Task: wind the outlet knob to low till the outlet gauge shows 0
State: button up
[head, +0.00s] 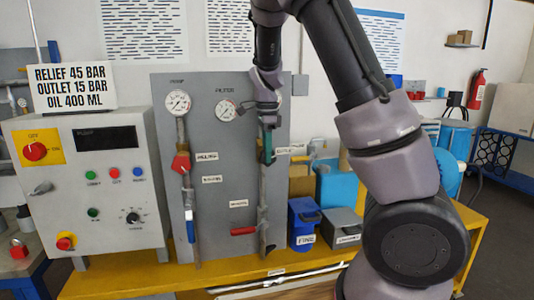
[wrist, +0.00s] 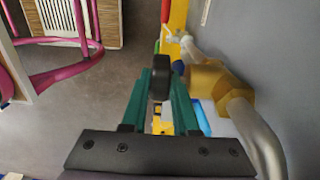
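My gripper (head: 266,148) is in front of the grey panel, at the right-hand pipe, with teal fingers pointing down. In the wrist view a dark round knob (wrist: 160,84) fills the gap between the fingertips; it appears to be the outlet knob, and the fingers look shut on it. A brass valve body (wrist: 206,84) joins a bent pipe just right of the fingers. Two round gauges show on the panel: the left one (head: 178,103) under a pump label and the right one (head: 226,110) under a filter label. I cannot read their needles or make out which is the outlet gauge; my arm covers part of the panel.
A control box (head: 90,190) stands left, with a sign (head: 70,87) reading relief 45 bar, outlet 15 bar, oil 400 ml. Red-handled (head: 181,163) and other valves sit on the pipes. A blue bin (head: 304,222) and grey box (head: 343,228) stand on the yellow bench (head: 210,272).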

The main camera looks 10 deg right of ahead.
grip_shut()
jog(key=shift+a, duration=0.1)
jog(key=h, duration=0.3)
jog(key=shift+a, duration=0.25)
jog(key=h, duration=0.3)
jog(key=shift+a+f+h, duration=0.2)
jog(key=shift+a+h, duration=0.05)
jog(key=shift+h, duration=0.05)
jog(key=h, duration=0.3)
jog(key=shift+a+f+h, duration=0.15)
jog(key=shift+f+h, duration=0.05)
jog(key=shift+h, duration=0.1)
jog(key=shift+a+f+h, duration=0.1)
jog(key=shift+f+h, duration=0.05)
jog(key=shift+h, duration=0.8)
jog(key=shift+f+h, duration=0.1)
jog(key=shift+h, duration=0.85)
